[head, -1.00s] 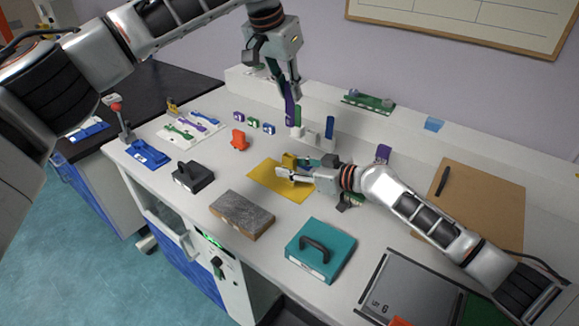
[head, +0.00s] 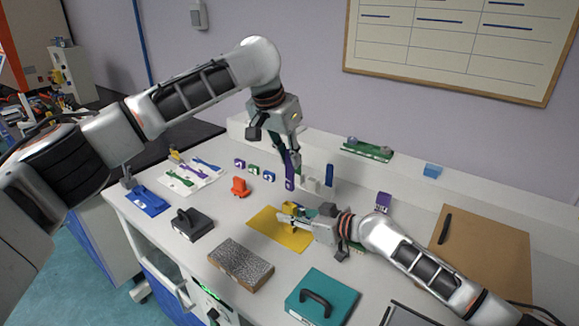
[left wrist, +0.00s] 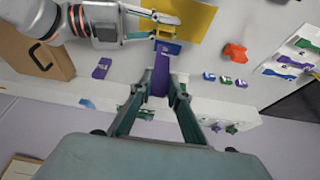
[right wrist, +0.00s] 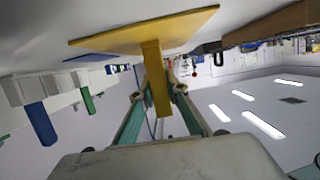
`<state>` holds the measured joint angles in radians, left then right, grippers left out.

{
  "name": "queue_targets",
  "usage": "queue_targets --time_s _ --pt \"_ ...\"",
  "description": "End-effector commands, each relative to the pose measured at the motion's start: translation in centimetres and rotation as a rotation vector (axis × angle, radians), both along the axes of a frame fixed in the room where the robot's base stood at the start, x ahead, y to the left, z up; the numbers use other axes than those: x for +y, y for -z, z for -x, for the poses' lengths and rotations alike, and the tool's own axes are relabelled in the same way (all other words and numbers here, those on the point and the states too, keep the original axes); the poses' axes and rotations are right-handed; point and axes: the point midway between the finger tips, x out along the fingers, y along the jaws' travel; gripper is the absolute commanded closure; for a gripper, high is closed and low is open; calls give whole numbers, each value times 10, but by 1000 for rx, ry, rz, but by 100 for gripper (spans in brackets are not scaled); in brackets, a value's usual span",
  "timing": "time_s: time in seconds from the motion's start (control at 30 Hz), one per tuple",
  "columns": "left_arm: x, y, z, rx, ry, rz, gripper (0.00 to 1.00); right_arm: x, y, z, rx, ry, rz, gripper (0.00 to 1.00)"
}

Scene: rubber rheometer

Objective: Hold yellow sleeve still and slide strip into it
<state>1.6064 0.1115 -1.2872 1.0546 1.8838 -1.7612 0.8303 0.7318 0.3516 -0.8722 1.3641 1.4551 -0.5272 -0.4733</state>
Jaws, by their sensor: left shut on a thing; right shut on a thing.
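My left gripper (head: 286,156) is shut on a purple strip (head: 289,176), which hangs down from the fingers. The strip also shows between the fingers in the left wrist view (left wrist: 160,76). My right gripper (head: 285,218) is shut on the yellow sleeve (head: 292,210), which stands up from a flat yellow plate (head: 262,232). In the right wrist view the sleeve (right wrist: 156,80) is between the two fingers. The strip does not show in the right wrist view.
A blue strip (head: 329,174) stands upright in a pale holder behind. An orange object (head: 240,187), a black-handled block (head: 192,224), a grey slab (head: 240,264) and a teal case (head: 322,297) lie around the plate.

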Motion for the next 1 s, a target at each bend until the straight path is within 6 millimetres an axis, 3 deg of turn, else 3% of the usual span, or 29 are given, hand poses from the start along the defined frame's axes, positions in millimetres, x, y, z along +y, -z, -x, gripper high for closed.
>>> queue_targets --time_s 0.13,0.67,1.0 --pt "0 16 1 -1 2 2 99 0 0 0 1 0 1 100" --pt "1 19 1 -3 1 1 99 0 0 0 1 0 1 100" --pt "1 34 1 -1 1 2 99 0 0 0 1 0 1 100"
